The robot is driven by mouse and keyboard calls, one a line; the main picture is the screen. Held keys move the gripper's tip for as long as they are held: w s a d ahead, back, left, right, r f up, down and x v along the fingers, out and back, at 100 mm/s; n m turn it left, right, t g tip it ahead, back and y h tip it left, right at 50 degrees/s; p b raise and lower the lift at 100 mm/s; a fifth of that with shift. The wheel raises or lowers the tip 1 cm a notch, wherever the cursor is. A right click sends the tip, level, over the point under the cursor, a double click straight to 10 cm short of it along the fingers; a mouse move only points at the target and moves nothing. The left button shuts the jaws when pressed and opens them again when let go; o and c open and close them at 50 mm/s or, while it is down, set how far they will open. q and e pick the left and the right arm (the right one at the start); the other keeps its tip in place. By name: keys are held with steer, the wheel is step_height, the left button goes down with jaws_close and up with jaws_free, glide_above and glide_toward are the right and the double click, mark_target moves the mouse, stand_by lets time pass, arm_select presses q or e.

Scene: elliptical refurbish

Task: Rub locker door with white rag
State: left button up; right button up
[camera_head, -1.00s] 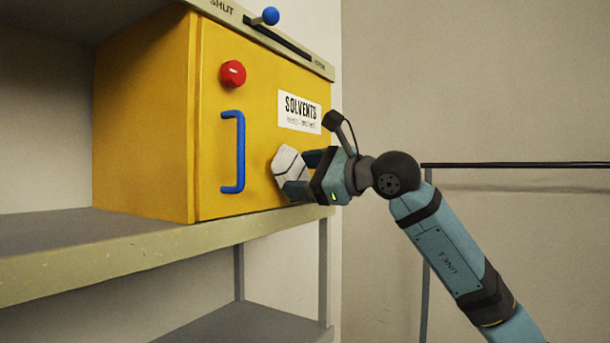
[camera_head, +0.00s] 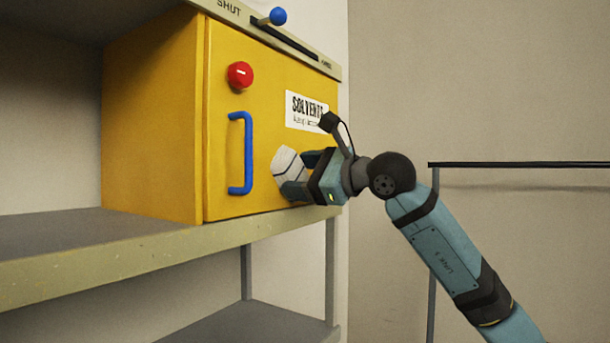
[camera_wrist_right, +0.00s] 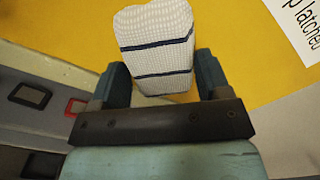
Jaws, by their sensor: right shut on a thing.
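The yellow locker door (camera_head: 265,109) has a blue handle (camera_head: 236,152), a red knob (camera_head: 240,75) and a white "SOLVENTS" label (camera_head: 306,110). My right gripper (camera_head: 296,175) is shut on the white rag (camera_head: 286,162), low on the door to the right of the handle. In the right wrist view the rag (camera_wrist_right: 155,40) is white with dark stripes, bunched between the two fingers (camera_wrist_right: 158,78), against the yellow door (camera_wrist_right: 80,35). Whether it presses on the door cannot be told exactly. My left gripper is not in view.
The locker stands on a shelf (camera_head: 90,262). A blue-knobbed slider (camera_head: 277,16) sits on the rail above, marked "SHUT" at left. A lower shelf (camera_head: 250,322) is below. A dark rail (camera_head: 520,164) stands at the right by a bare wall.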

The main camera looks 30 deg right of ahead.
mark_target(309, 174)
steer(key=shift+w+d, duration=0.5)
steer(key=shift+d, duration=0.4)
steer(key=shift+w+d, duration=0.5)
steer(key=shift+d, duration=0.35)
steer(key=shift+s+a+b, duration=0.25)
steer(key=shift+s+a, duration=0.25)
steer(key=shift+a, duration=0.4)
steer(key=shift+s+a+b, duration=0.2)
steer(key=shift+s+a, duration=0.25)
steer(key=shift+a, duration=0.4)
steer(key=shift+f, duration=0.1)
steer(key=shift+s+d+b, duration=0.2)
steer(key=shift+s+b, duration=0.3)
steer(key=shift+b+v, duration=0.75)
steer(key=shift+v, duration=1.6)
steer(key=shift+d, duration=0.1)
steer(key=shift+b+v, duration=0.6)
steer(key=shift+v, duration=0.8)
